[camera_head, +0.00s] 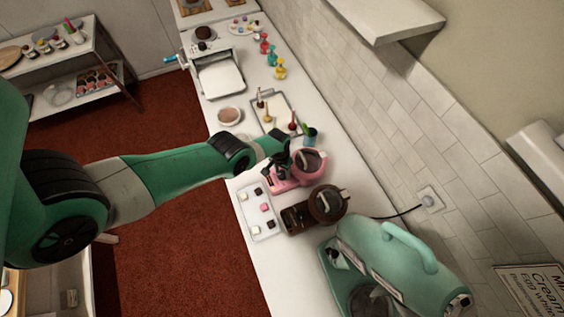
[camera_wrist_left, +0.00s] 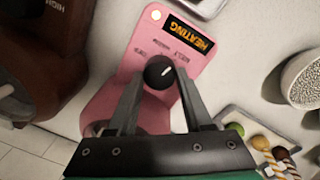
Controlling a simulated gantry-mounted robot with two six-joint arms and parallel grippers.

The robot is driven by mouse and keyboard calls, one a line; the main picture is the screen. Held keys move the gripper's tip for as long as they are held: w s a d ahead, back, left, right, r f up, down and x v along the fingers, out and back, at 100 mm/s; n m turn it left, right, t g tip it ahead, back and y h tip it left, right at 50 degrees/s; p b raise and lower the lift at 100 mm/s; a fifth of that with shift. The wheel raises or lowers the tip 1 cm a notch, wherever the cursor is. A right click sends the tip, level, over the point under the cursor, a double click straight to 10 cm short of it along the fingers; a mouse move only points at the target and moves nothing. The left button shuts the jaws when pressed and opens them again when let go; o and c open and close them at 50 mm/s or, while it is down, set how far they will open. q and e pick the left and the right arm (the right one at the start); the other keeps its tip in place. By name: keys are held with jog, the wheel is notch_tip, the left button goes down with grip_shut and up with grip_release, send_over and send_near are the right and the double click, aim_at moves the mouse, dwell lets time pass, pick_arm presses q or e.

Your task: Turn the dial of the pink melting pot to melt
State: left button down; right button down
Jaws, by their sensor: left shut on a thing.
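The pink melting pot (camera_head: 318,162) stands on the white counter, with its pink control base (camera_head: 283,186) on the left side. In the left wrist view the pink panel (camera_wrist_left: 115,95) carries a round black dial (camera_wrist_left: 158,70) with small words around it. The dial's white mark points up and right, toward the word that looks like MELT. My left gripper (camera_wrist_left: 160,78) is shut on the dial, one finger on each side. My right gripper is not in view.
A brown melting pot (camera_head: 328,203) stands close beside the pink one. A white tray of small sweets (camera_head: 259,213) lies at the counter's front edge. A teal mixer (camera_head: 400,262) is nearer. A tray with dipping sticks (camera_head: 270,110) and a cup of brushes (camera_head: 310,137) lie behind.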

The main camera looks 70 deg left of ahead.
pick_arm(q)
jog(key=shift+m, duration=1)
jog(key=shift+c, duration=1.6)
grip_release()
